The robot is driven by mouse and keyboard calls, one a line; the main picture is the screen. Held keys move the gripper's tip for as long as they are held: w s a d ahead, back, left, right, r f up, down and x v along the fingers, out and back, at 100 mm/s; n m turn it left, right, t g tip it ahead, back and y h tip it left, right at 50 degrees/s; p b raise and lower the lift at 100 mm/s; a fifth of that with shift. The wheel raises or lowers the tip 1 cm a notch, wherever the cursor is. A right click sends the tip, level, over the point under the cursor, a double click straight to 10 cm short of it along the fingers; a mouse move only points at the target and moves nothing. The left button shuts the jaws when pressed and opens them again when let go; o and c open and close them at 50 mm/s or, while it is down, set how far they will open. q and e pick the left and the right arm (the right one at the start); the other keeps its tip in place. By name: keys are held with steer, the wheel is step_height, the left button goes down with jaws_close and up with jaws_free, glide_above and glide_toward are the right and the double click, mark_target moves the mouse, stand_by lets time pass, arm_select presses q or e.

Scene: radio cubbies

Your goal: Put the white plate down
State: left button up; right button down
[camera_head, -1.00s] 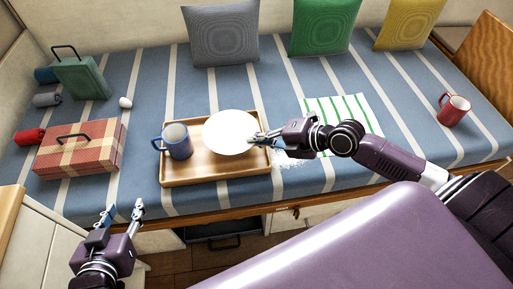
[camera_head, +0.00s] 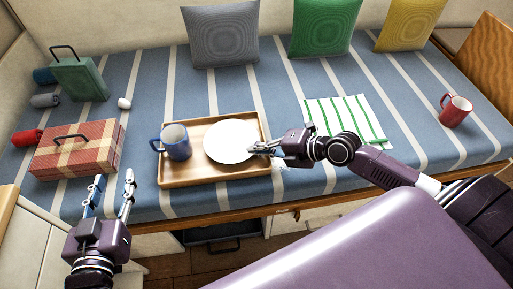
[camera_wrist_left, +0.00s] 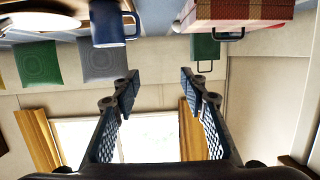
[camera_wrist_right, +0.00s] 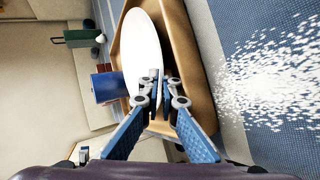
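The white plate (camera_head: 229,141) lies level at the wooden tray (camera_head: 200,178), over its right half; I cannot tell whether it touches the tray floor. My right gripper (camera_head: 257,149) is at the plate's right rim. In the right wrist view its fingertips (camera_wrist_right: 164,88) are nearly together with the edge of the plate (camera_wrist_right: 146,50) between them. My left gripper (camera_head: 112,182) is open and empty, in front of the bench at the left. Its spread fingers also show in the left wrist view (camera_wrist_left: 157,95).
A blue mug (camera_head: 177,142) stands on the tray's left side, close to the plate. White grains (camera_wrist_right: 275,75) are spilled beside the tray. A red checked case (camera_head: 78,148), green case (camera_head: 80,75), striped cloth (camera_head: 342,115) and red mug (camera_head: 455,111) are on the bench.

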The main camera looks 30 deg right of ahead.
arm_select(q)
steer(key=shift+r, duration=0.15)
steer(key=shift+w+r, duration=0.1)
steer(key=shift+r, duration=0.05)
arm_select(e)
steer(key=c, duration=2.4)
jaws_free()
